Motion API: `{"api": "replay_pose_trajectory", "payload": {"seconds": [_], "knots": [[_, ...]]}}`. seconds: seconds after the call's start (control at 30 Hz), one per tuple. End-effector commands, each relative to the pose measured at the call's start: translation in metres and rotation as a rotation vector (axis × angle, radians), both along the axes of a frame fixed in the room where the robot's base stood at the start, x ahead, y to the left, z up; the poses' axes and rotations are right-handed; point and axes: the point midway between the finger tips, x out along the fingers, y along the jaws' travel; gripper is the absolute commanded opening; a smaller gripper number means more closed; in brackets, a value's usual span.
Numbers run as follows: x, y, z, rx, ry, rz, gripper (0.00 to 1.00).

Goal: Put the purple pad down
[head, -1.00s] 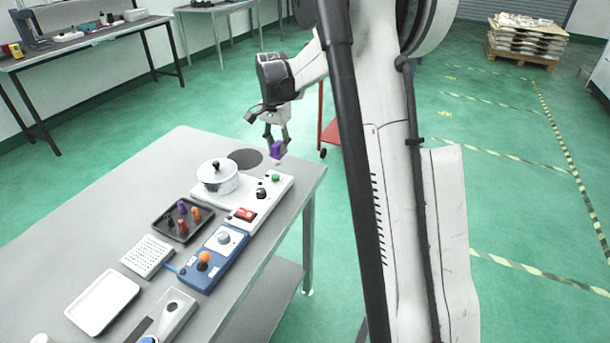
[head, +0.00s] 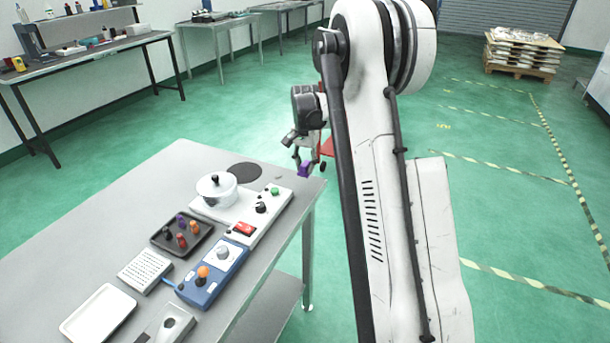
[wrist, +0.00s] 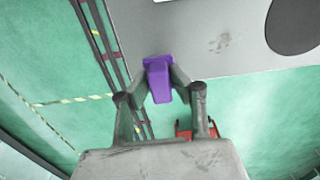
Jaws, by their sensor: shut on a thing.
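My gripper (head: 302,163) is shut on the purple pad (head: 305,170) at the far right corner of the grey table (head: 130,215). In the wrist view the purple pad (wrist: 158,79) sits between the two fingertips of my gripper (wrist: 160,84). There the pad overlaps the table's edge, with green floor below its near part. I cannot tell its height relative to the tabletop.
A dark round disc (head: 245,171) lies on the table left of my gripper. A dark tray (head: 160,240) holds several coloured pegs. A red cart (head: 327,147) stands beyond the table.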

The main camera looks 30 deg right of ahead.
Motion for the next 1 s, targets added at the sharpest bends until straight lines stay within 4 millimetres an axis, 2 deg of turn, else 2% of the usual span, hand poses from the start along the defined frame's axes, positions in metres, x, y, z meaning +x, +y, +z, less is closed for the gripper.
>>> {"api": "replay_pose_trajectory", "payload": {"seconds": [0.3, 0.7, 0.73, 0.8, 0.87, 1.0], "knots": [[0.000, 0.000, -0.036, 0.000, 0.000, 0.000, 0.00], [0.000, 0.001, -0.043, 0.000, 0.000, 0.000, 0.00], [0.000, 0.001, -0.042, 0.000, 0.000, 0.000, 0.21], [0.000, 0.001, -0.042, 0.000, 0.000, 0.000, 0.31], [0.000, 0.001, -0.041, 0.000, 0.000, 0.000, 0.38], [0.000, 0.001, -0.041, 0.000, 0.000, 0.000, 0.38]]}}
